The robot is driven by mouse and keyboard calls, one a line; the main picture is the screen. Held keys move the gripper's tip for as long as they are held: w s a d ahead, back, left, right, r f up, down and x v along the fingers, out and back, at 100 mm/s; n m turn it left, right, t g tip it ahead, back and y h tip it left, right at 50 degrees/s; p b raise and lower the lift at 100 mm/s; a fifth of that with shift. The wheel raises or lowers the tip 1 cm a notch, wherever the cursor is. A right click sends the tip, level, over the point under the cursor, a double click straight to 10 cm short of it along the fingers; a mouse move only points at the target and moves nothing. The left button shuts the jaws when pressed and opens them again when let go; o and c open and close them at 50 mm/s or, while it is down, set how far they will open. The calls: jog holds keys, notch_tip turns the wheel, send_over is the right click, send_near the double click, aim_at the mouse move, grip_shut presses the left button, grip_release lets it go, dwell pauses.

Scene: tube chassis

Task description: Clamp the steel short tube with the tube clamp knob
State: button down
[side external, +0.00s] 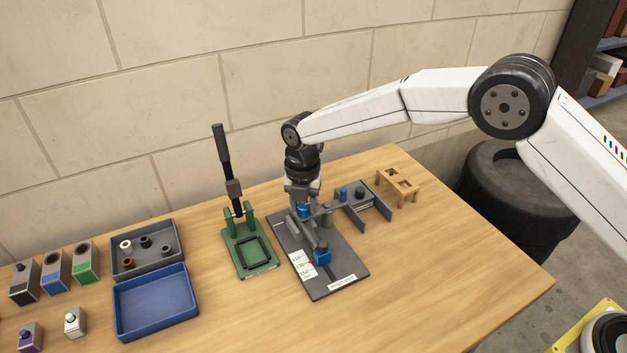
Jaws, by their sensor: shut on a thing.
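My gripper (302,207) points down over the back part of a dark grey fixture plate (346,286). It is shut on a small blue knob (304,211), which I take to be the tube clamp knob. A grey, tube-like piece (321,246) shows just in front of the gripper and may be the steel short tube; its ends are hard to make out. A blue block with a dark top (322,257) stands nearer the front of the plate, by a white number scale (301,263). The gripper hides part of the clamp, so I cannot tell how tightly it sits.
A green lever press (250,258) stands left of the plate. A grey bracket (366,215) and a wooden stand (398,184) are behind right. A grey tray (124,268) with small parts, an empty blue tray (157,301) and several small boxes lie left. The table's right front is clear.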

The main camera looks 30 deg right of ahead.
jog(key=m, duration=0.9)
jog(key=shift+m, duration=0.3)
jog(key=m, duration=2.4)
jog(key=shift+m, duration=0.3)
jog(key=m, duration=0.4)
jog(key=shift+m, duration=0.4)
